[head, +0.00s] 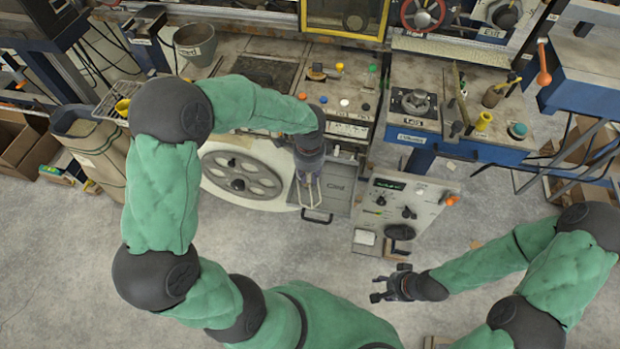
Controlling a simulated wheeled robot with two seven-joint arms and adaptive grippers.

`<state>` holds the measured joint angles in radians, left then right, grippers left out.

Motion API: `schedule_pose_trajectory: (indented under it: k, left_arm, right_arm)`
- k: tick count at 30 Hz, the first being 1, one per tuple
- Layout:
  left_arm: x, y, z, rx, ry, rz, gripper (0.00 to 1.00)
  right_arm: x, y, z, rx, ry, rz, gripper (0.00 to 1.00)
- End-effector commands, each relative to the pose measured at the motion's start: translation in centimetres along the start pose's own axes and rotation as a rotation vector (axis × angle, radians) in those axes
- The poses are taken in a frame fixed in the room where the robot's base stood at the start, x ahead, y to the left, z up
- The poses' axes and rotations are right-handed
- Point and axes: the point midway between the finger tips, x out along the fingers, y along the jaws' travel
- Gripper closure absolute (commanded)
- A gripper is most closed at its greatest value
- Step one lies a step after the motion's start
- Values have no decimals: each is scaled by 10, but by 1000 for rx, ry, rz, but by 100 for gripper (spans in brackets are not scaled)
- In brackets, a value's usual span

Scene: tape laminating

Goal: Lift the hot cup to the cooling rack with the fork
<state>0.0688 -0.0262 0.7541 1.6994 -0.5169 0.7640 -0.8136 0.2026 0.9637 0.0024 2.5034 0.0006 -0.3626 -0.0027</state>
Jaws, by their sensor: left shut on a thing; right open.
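My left gripper (309,168) is above the grey panel with a handle, in the middle of the head view. It is shut on a pale two-pronged piece (309,190), which looks like the fork; its prongs point toward the bottom of the picture. I cannot tell whether this is the hot cup. My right gripper (376,287) is open and empty over the floor at lower right, fingers toward the left.
A machine with a big grey handwheel (240,175) stands left of my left gripper. A control box (402,215) with knobs stands right of it. A grey bucket (195,43) is at the back left. A blue bench (415,125) is at the right. The front floor is clear.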

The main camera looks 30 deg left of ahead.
Motion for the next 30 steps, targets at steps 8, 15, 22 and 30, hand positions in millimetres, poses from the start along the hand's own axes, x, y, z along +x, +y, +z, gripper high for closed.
schedule_pose_trajectory:
  k: [8,15,22,30]
  left_arm:
    - [-1,-17,2,-1,0,-1,100]
    - [0,-31,5,-1,0,-1,100]
    - [-1,-45,6,0,0,-1,100]
    - [0,-58,9,0,0,0,100]
  right_arm:
    - [-2,-1,0,0,0,0,56]
    - [-4,-2,0,0,0,0,56]
    - [-6,-2,0,0,0,0,56]
    - [-8,-3,0,0,0,0,56]
